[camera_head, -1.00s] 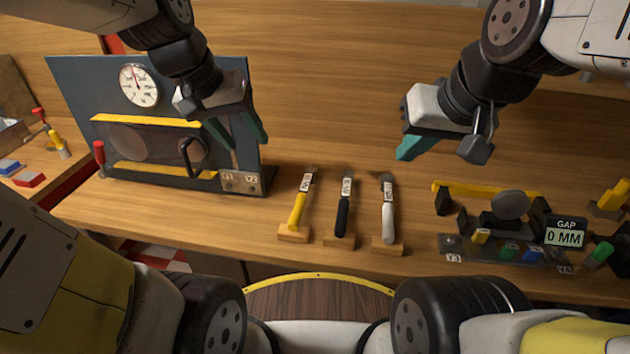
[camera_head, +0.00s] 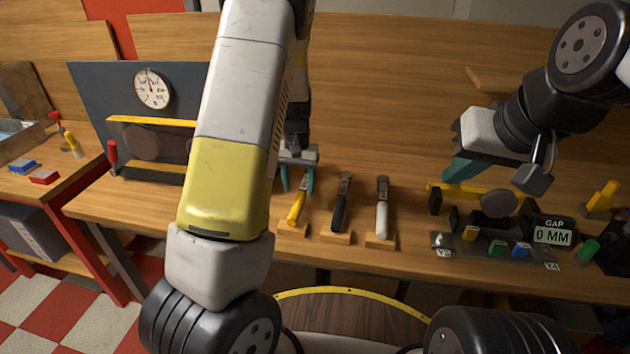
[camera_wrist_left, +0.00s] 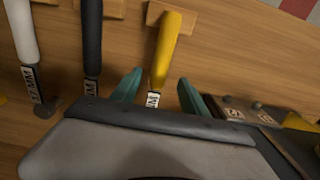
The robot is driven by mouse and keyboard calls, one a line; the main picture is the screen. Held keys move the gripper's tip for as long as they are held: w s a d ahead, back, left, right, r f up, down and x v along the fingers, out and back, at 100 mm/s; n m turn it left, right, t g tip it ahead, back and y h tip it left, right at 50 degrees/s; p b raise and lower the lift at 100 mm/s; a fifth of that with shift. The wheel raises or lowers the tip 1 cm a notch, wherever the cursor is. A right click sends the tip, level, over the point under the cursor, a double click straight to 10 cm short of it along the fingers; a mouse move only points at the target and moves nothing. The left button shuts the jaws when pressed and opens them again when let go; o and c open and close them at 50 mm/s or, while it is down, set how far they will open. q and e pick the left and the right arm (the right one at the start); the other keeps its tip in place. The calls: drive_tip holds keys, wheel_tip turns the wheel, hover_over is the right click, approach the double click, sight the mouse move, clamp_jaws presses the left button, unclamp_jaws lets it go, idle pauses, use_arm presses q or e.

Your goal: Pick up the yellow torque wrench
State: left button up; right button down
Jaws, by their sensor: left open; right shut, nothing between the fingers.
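The yellow torque wrench (camera_head: 297,207) lies on the bench at the left of three wrenches, its handle end on a small wooden block (camera_head: 288,230). It also shows in the left wrist view (camera_wrist_left: 167,50), with its label partly hidden by my gripper. My left gripper (camera_head: 297,185) is open above the wrench's head end. In the left wrist view the teal fingers (camera_wrist_left: 158,92) stand on either side of the wrench; I cannot tell whether they touch it. My right gripper (camera_head: 452,178) is shut and empty, above the bench at the right.
A black-handled wrench (camera_head: 341,207) and a white-handled wrench (camera_head: 382,213) lie close to the right of the yellow one. A dark panel with a gauge (camera_head: 152,89) stands at the left. A gap display (camera_head: 552,233) and fixture with coloured pieces sit at the right.

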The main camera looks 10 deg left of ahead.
sight(299, 197)
use_arm(q)
wheel_tip(299, 197, down, 6)
drive_tip(key=shift+f, duration=0.2)
drive_tip(key=shift+c, duration=0.4)
drive_tip(key=shift+r, duration=0.1)
clamp_jaws()
